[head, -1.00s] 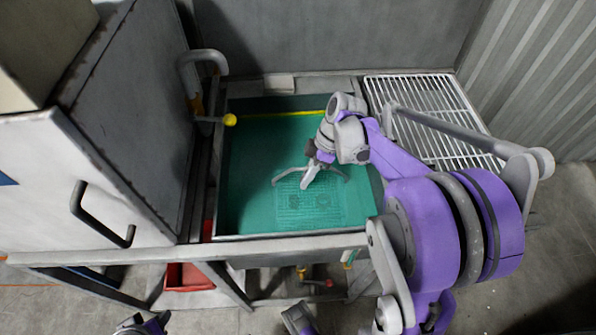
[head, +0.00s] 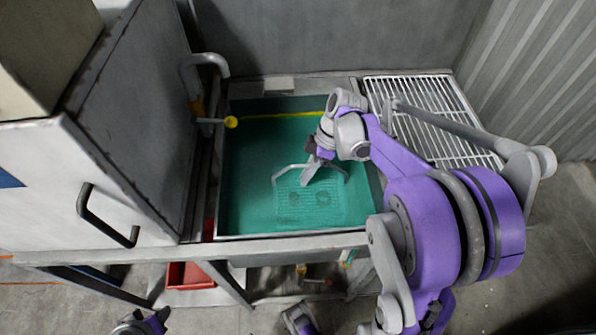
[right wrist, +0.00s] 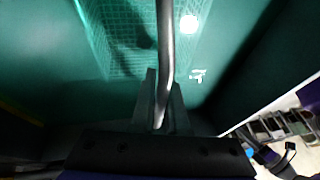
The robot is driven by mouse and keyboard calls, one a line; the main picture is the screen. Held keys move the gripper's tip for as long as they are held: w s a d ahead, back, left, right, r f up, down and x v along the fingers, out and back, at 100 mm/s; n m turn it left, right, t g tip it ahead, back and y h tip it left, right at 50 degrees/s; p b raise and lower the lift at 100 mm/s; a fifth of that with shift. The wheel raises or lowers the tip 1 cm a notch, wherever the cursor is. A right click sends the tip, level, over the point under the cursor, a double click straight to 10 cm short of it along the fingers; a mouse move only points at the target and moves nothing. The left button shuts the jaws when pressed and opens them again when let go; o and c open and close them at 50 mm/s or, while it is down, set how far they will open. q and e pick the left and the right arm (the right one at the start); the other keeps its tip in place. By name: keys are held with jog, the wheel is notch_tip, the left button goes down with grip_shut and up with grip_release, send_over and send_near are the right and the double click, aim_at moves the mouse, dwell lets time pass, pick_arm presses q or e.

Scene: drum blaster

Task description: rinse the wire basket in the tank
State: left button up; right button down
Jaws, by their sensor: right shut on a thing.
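The wire basket (head: 310,212) is in the green liquid of the tank (head: 250,160), near its front, and looks pale and blurred through the liquid. Two dark round shapes show in it. My right gripper (head: 309,174) is above it, shut on the basket's grey handle (head: 290,167). In the right wrist view the handle (right wrist: 165,45) runs up between the fingers of my right gripper (right wrist: 161,108), with the basket mesh (right wrist: 125,40) beyond. How deep the basket sits is hard to tell. My left gripper is not clearly in view.
A white wire rack (head: 435,105) lies right of the tank. A grey cabinet with a black handle (head: 105,218) stands left. A red bin (head: 190,276) sits below. Open liquid lies behind the basket.

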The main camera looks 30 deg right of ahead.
dwell(0.3)
pick_arm(q)
jog(key=w+r+p, duration=0.3)
jog(key=r+p, duration=0.4)
jog(key=r, duration=0.1)
jog(key=w+r+t+p, duration=0.1)
jog(key=w+r+p, duration=0.2)
jog(key=r+p, duration=0.3)
notch_tip(320, 180, up, 4)
jog(key=shift+f+p, duration=0.2)
jog(key=shift+p, duration=0.15)
pick_arm(e)
notch_tip(320, 180, up, 27)
jog(key=shift+f, duration=0.2)
dwell(0.9)
